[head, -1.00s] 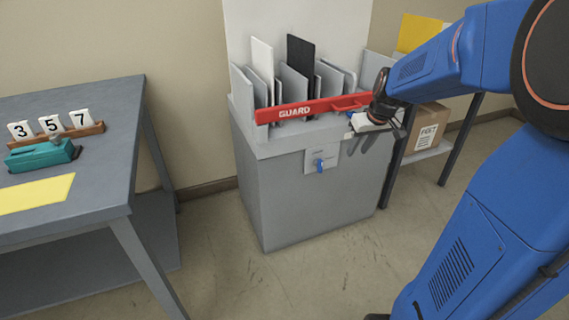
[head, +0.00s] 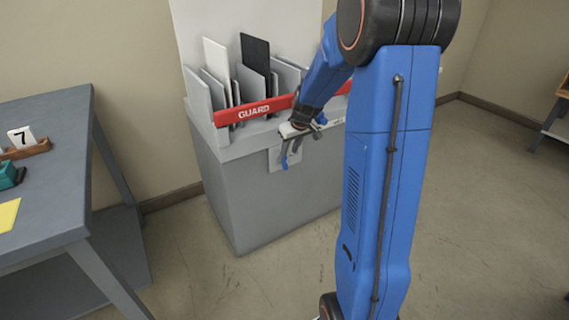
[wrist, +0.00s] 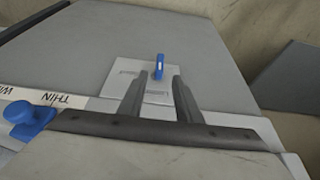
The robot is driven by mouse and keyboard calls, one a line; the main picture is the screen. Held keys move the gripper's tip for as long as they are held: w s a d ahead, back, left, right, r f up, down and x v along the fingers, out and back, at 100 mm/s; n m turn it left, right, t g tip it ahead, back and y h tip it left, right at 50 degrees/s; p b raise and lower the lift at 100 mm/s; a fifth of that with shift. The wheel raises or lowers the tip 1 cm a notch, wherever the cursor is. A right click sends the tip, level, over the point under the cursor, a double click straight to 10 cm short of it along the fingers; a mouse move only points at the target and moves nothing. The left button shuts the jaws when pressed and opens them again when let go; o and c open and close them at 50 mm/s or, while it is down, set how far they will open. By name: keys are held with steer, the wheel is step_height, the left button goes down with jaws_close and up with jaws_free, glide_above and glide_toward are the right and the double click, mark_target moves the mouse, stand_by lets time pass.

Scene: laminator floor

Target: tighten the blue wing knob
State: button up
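A blue wing knob (wrist: 160,66) stands upright on a pale plate (wrist: 128,83) on the grey cabinet's front. In the head view the knob (head: 285,161) shows by my fingers, partly hidden. My gripper (wrist: 156,76) is open and empty, pointing at the plate. In the wrist view the knob lies just past the fingertips, between their lines. I cannot tell whether a finger touches it. A second blue knob (wrist: 28,118) sits at the left by a white strip marked THIN (wrist: 62,100).
The cabinet (head: 250,195) holds upright grey, white and black panels behind a red GUARD bar (head: 250,110). A grey table (head: 55,130) with a number tile (head: 21,137) stands at the left. Floor (head: 465,210) is open at the right.

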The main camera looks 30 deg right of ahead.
mark_target(287, 158)
steer(key=x, duration=0.9)
steer(key=shift+w+d+f, duration=0.1)
steer(key=shift+f, duration=0.1)
jaws_close()
